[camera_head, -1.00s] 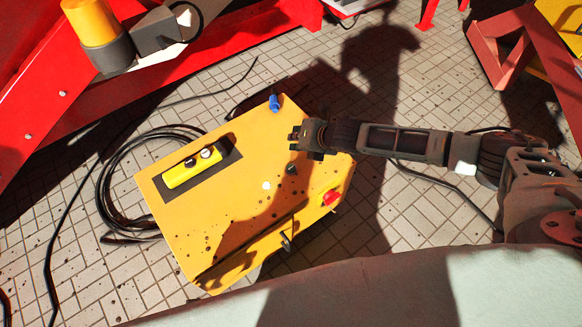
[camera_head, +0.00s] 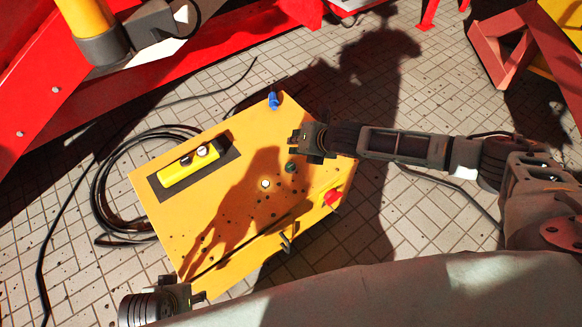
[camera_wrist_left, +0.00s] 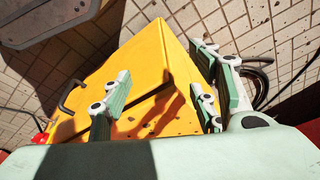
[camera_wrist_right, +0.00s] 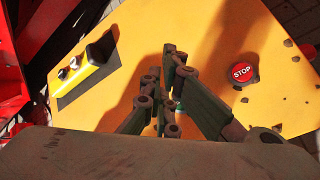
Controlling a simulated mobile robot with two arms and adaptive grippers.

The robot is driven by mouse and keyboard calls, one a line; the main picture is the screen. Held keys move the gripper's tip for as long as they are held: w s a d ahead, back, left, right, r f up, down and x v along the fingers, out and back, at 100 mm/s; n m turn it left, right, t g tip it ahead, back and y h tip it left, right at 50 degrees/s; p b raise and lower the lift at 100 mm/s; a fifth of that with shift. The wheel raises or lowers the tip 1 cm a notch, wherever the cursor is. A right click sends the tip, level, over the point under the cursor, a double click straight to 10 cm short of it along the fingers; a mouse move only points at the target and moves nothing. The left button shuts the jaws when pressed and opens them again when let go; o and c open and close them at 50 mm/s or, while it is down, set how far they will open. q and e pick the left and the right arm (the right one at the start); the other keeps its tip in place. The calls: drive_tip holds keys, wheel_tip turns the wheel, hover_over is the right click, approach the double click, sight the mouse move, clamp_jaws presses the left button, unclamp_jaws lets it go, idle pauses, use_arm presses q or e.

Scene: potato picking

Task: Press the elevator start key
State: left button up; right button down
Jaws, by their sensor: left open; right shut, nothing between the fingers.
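A yellow control box (camera_head: 195,215) stands on the floor, with a dark green button (camera_head: 291,167), a small white button (camera_head: 265,183) and a red button (camera_head: 333,198) on top. The red one reads STOP in the right wrist view (camera_wrist_right: 242,72). Which one is the start key I cannot tell. My right gripper (camera_head: 294,141) is shut and empty above the box's right part, just beyond the green button. Its fingers partly hide a greenish spot in the right wrist view. My left gripper (camera_head: 198,297) is at the box's front left corner, open and empty in the left wrist view (camera_wrist_left: 160,82).
A yellow handheld control (camera_head: 188,168) lies on a dark pad on the box. A blue knob (camera_head: 273,101) stands at the far edge. Black cable coils (camera_head: 105,190) lie left of the box. Red machine frames (camera_head: 160,80) stand behind.

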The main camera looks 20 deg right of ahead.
sight(291, 167)
wheel_tip(291, 167, down, 2)
drive_tip(key=b, duration=0.2)
drive_tip(key=shift+f+b, duration=0.25)
drive_tip(key=shift+b, duration=0.1)
drive_tip(key=shift+f, duration=0.25)
wheel_tip(291, 167, down, 2)
drive_tip(key=shift+f+b, duration=0.1)
drive_tip(key=shift+b, duration=0.6)
use_arm(q)
drive_tip(key=v, duration=0.8)
drive_tip(key=shift+w+r+t, duration=0.2)
drive_tip(key=shift+w+t, duration=0.1)
drive_tip(key=shift+a, duration=0.15)
use_arm(e)
drive_tip(key=shift+f, duration=0.15)
drive_tip(key=shift+f, duration=0.3)
